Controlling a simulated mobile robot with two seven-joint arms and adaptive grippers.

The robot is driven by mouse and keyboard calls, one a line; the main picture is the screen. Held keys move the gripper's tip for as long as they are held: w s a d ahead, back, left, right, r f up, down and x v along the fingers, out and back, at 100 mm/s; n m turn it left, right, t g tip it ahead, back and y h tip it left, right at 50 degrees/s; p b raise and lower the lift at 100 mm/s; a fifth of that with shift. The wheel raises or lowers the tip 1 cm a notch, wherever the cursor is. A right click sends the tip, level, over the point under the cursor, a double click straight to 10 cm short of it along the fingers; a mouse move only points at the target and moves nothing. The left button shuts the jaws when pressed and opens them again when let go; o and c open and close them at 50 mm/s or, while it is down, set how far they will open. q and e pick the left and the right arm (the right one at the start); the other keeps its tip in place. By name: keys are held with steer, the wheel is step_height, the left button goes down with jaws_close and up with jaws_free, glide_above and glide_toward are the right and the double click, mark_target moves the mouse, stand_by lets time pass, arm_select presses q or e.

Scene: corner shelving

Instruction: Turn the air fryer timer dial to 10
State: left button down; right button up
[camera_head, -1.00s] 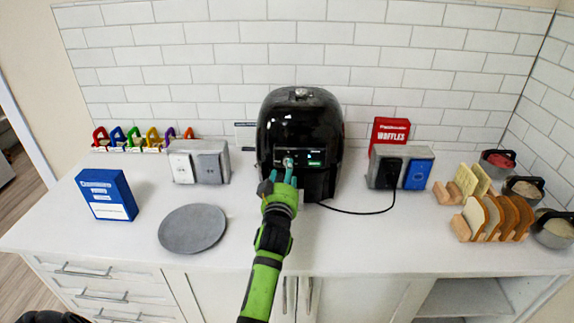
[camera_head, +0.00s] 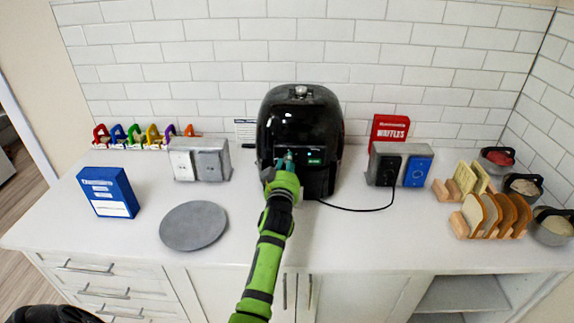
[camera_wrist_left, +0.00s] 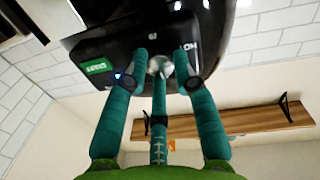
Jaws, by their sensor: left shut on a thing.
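The black air fryer (camera_head: 299,120) stands upright on the counter against the tiled wall. Its front panel has a small green-lit display (camera_head: 315,157), which also shows in the left wrist view (camera_wrist_left: 97,66). My left gripper (camera_head: 287,164) reaches the panel left of the display. In the left wrist view my left gripper (camera_wrist_left: 162,62) has its teal fingers closed around the silver timer dial (camera_wrist_left: 160,67). The dial is mostly hidden by the fingers in the head view, and its number setting cannot be read. My right gripper is not in view.
A red waffle box (camera_head: 389,131), bread racks and pots are at the right.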

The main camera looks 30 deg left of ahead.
arm_select(q)
steer(key=m+p, duration=0.1)
steer(key=m, duration=1)
steer(key=shift+g, duration=0.4)
steer(key=shift+m, duration=0.3)
stand_by(0.4)
steer(key=c, duration=1)
jaws_free()
